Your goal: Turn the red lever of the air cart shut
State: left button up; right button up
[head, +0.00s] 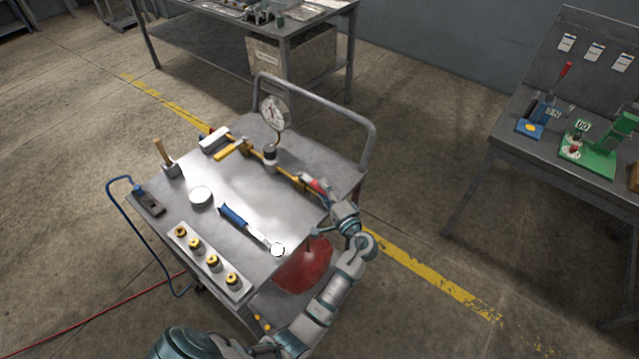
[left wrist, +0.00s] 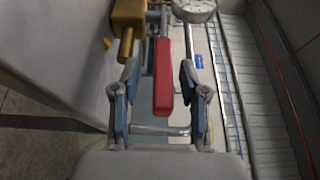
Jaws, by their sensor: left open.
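The air cart (head: 225,195) stands in front of me with a brass-yellow pipe (head: 287,174) and a round gauge (head: 274,112) along its far side. The red lever (head: 316,186) is small in the head view, at the pipe's right end. In the left wrist view the red lever (left wrist: 163,85) is a long flat bar between my fingers. My left gripper (left wrist: 157,78) is open, with a blue-padded finger on each side of the lever and gaps visible. A brass fitting (left wrist: 127,20) is left of the lever. My right gripper is not in view.
A red tank (head: 303,265) sits below. A bench (head: 535,165) stands at right, another table (head: 275,27) behind.

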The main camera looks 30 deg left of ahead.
pick_arm(q)
jog(key=shift+x, duration=1.65)
grip_shut()
